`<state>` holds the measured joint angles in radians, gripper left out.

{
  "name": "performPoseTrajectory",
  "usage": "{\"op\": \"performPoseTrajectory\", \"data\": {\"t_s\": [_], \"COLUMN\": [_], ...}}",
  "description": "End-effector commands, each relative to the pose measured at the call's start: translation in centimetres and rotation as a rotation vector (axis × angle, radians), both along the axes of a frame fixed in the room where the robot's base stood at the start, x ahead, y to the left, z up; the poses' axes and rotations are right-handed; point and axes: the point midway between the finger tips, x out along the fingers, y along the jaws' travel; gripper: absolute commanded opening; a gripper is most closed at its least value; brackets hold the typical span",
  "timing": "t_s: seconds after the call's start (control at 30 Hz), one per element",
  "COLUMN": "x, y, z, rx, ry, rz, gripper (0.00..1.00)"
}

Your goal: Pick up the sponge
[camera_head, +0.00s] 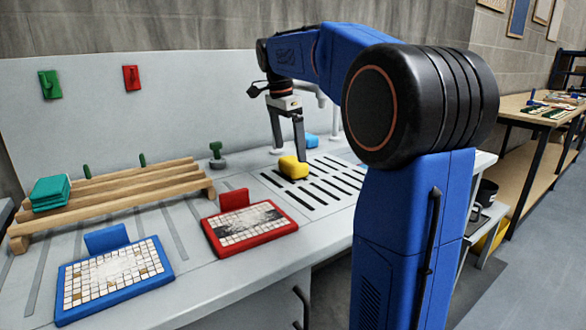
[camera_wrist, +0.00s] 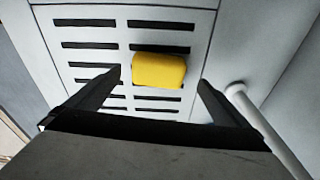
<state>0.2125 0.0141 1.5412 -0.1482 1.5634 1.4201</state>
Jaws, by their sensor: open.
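The sponge (camera_head: 293,167) is a yellow block lying on the slotted drain area of the worktop. In the wrist view the sponge (camera_wrist: 158,71) lies ahead of the fingertips, roughly midway between them. My gripper (camera_head: 291,157) points down at the sponge from above in the head view, with one finger beside it. In the wrist view my gripper (camera_wrist: 160,78) is open, with its two fingers apart and nothing held. The head view does not clearly show whether a finger touches the sponge.
A pale pipe (camera_wrist: 262,125) stands right of my gripper in the wrist view. A blue item (camera_head: 312,141) lies behind the sponge. A red-framed mosaic panel (camera_head: 249,240), a blue-framed one (camera_head: 70,311) and a wooden rack (camera_head: 110,205) with teal pads (camera_head: 50,193) are to the left.

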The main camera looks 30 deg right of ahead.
Motion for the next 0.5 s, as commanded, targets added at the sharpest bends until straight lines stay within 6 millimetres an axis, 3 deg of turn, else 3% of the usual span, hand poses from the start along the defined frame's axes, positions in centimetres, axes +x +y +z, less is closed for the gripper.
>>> {"op": "performPoseTrajectory", "data": {"t_s": [0.23, 0.5], "x": [-0.1, -0.4], "y": [-0.4, -1.1], "z": [-1.5, -4.9], "rx": [0.0, 0.0], "ry": [0.001, 0.001], "rz": [-0.001, 0.001], "gripper": [1.0, 1.0]}}
